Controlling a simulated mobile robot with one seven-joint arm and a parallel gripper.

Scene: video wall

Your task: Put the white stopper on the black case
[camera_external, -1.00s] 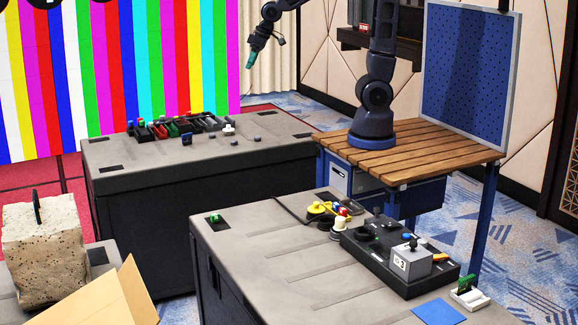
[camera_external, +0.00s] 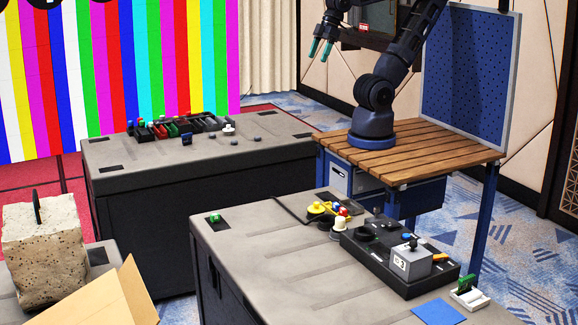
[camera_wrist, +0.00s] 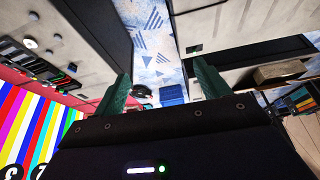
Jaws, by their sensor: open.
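A small white stopper-like piece (camera_external: 229,128) stands on the grey top of the far black case (camera_external: 240,150), right of a row of dark bins. A white round piece also shows on a case top in the wrist view (camera_wrist: 30,43). A cream-white rounded piece (camera_external: 340,225) stands on the near black case (camera_external: 270,240), beside a black tray. I cannot tell for sure which white piece is the stopper. My gripper (camera_external: 321,49) hangs high above the gap between the cases and the wooden table, far from both pieces. Its green fingers (camera_wrist: 161,68) are apart and empty.
The black tray (camera_external: 378,270) holds a grey block marked 3. Yellow pieces (camera_external: 318,209) lie behind it, and a blue square (camera_external: 438,311) lies in front. A stone weight (camera_external: 40,245) stands at left. The far case's front top is mostly clear.

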